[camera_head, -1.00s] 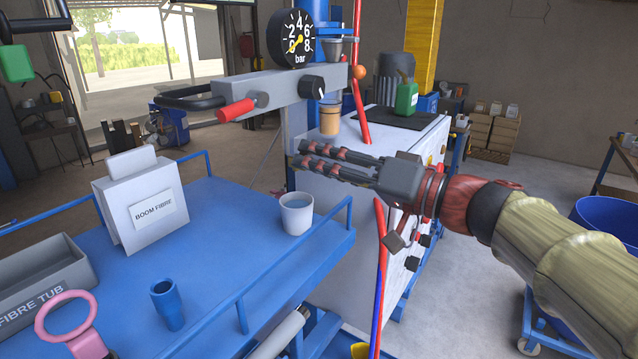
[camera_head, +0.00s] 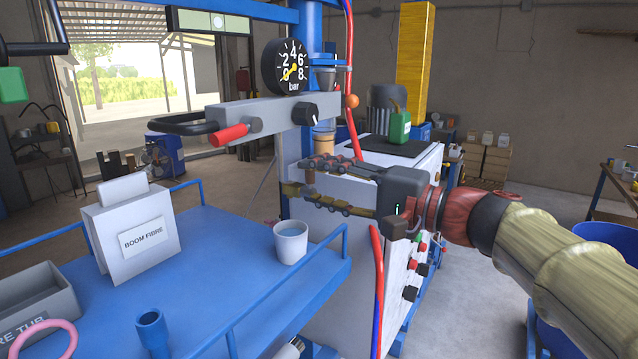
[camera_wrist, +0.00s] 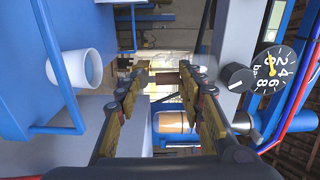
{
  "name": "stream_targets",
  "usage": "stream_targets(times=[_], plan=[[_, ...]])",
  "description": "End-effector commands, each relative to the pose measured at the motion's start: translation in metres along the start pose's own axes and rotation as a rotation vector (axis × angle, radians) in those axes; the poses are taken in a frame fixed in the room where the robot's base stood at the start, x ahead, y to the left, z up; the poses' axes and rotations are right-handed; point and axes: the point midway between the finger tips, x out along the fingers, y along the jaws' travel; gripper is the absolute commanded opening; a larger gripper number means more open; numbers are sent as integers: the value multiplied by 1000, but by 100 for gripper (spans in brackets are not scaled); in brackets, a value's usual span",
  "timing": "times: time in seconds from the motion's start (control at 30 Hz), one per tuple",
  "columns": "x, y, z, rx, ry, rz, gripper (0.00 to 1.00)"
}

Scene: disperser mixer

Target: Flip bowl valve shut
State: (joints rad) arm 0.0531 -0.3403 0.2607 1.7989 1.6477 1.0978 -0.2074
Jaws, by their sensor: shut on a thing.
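The amber bowl (camera_head: 324,143) hangs under the grey beam. It also shows between my fingers in the wrist view (camera_wrist: 172,122). My gripper (camera_head: 308,177) comes in from the right, just below the bowl, with its two fingers spread one above the other. It is shut on a small brown part (camera_head: 310,181) between its fingertips, which also shows in the wrist view (camera_wrist: 166,78). This part may be the bowl valve, but my fingers hide much of it and I cannot tell which way it is turned.
The beam (camera_head: 270,112) carries a red handle (camera_head: 230,135), a black knob (camera_head: 305,114) and a pressure gauge (camera_head: 287,67). A red hose (camera_head: 376,270) hangs below my gripper. A blue cart (camera_head: 230,270) at the left holds a white cup (camera_head: 291,242) and a fibre box (camera_head: 133,235).

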Motion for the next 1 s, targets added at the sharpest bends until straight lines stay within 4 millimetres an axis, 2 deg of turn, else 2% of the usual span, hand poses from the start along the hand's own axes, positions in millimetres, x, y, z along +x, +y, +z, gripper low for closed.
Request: stream_targets(times=[0.67,0.7,1.0], plan=[[0,1,-2,58,1,1,13],[0,1,-2,58,1,1,40],[0,1,-2,56,0,1,57]])
